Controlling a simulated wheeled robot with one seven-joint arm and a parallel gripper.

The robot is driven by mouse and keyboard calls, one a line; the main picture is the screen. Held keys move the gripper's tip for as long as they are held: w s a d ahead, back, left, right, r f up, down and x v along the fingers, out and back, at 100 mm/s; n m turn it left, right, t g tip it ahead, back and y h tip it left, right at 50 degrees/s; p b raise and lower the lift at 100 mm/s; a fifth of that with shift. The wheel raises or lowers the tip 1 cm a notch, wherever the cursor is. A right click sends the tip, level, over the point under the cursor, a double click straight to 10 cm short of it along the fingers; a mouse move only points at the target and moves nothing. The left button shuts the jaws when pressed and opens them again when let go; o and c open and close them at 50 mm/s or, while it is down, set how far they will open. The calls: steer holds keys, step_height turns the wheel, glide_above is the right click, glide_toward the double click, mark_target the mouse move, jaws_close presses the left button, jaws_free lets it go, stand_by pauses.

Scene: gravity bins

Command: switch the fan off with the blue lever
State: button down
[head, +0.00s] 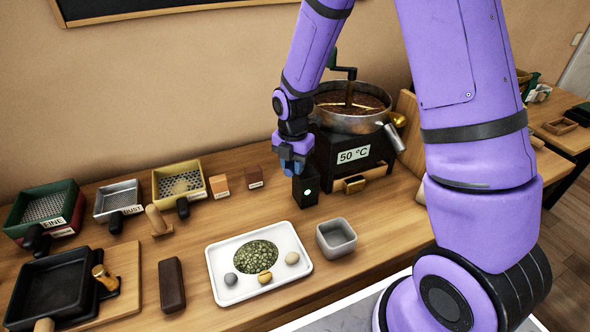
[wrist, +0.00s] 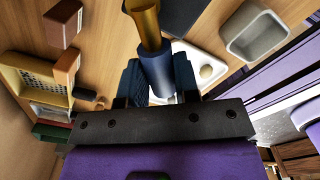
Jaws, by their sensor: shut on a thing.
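My gripper (wrist: 157,85) is shut on the blue lever (wrist: 155,62), a blue cylindrical grip on a brass rod, in the wrist view. The fingers lie on either side of the blue grip. In the head view my gripper (head: 293,160) is just above and behind a small black box (head: 306,191) with a lit green light on its front. The lever is mostly hidden there by the fingers, and I cannot tell its exact tilt. A fan is not clearly identifiable.
Right behind the box stands a black roaster with a steel pan (head: 352,118) of brown grains and a "50 °C" label. A white tray (head: 222,285) and a grey bin (head: 336,238) lie in front. Sieve boxes (head: 118,200) and small blocks (head: 219,187) are to the left.

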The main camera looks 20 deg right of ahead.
steer(key=shift+s+d+n, duration=0.35)
steer(key=shift+d+n, duration=0.05)
steer(key=shift+n, duration=0.5)
steer(key=n, duration=0.1)
steer(key=d+n, duration=0.1)
steer(key=shift+s+n, duration=0.35)
steer(key=shift+n, duration=0.05)
steer(key=shift+s+d+n, duration=0.15)
steer(key=shift+d+n, duration=0.3)
steer(key=shift+n, duration=0.45)
steer(key=shift+s+d+n, duration=0.15)
steer(key=shift+d+n, duration=0.25)
steer(key=shift+n, duration=0.5)
steer(key=c, duration=0.9)
jaws_free()
steer(key=shift+o, duration=0.3)
steer(key=shift+r, duration=0.15)
step_height(320, 180, up, 10)
steer(key=shift+r, duration=0.25)
